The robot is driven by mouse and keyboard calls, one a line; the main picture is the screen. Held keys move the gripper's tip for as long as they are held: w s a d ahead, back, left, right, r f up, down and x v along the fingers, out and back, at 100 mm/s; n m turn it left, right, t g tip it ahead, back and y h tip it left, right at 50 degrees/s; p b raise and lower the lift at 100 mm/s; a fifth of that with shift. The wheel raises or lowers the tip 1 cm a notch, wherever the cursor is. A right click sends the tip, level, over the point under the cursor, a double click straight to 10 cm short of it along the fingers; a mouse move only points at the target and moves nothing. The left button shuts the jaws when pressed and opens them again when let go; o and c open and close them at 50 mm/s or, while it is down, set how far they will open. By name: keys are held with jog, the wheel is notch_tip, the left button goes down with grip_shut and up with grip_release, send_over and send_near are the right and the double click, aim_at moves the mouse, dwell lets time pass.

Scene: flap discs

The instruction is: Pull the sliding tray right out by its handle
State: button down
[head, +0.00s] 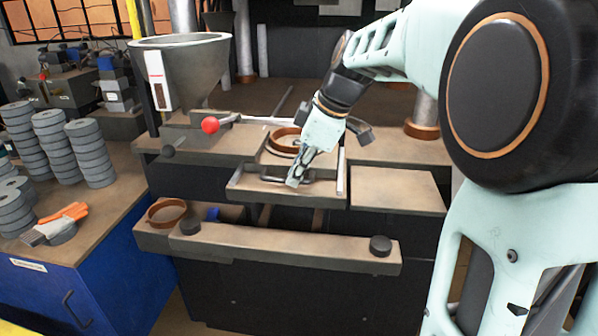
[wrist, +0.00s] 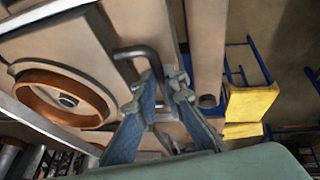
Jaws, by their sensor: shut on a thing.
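The sliding tray (head: 245,188) is a tan plate with a dark front edge in the middle of the machine in the head view. It juts out past the front of the tan surfaces on either side. A brown ring (head: 284,142) lies behind its handle, and the ring also shows in the wrist view (wrist: 88,112). The handle is a dark bent bar (wrist: 136,53). My gripper (wrist: 163,78) is shut on the handle, with the bar running between its blue-grey fingers. In the head view my gripper (head: 297,180) hides part of the handle.
A long tan bar (head: 290,243) with black knobs stands lower, in front of the tray. A metal hopper (head: 190,65) and a red ball lever (head: 210,125) are at the left.

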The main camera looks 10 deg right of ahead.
jog(key=shift+s+a+f+b, duration=0.1)
jog(key=shift+s+a+b, duration=0.15)
jog(key=shift+s, duration=0.5)
jog(key=shift+s+a+r+b, duration=0.1)
jog(key=shift+s+a+b, duration=0.1)
jog(key=shift+s, duration=0.5)
jog(key=shift+s+a+f+b, duration=0.1)
jog(key=shift+s+a+b, duration=0.15)
jog(key=shift+s, duration=0.5)
jog(key=c, duration=2)
grip_release()
jog(key=v, duration=1.2)
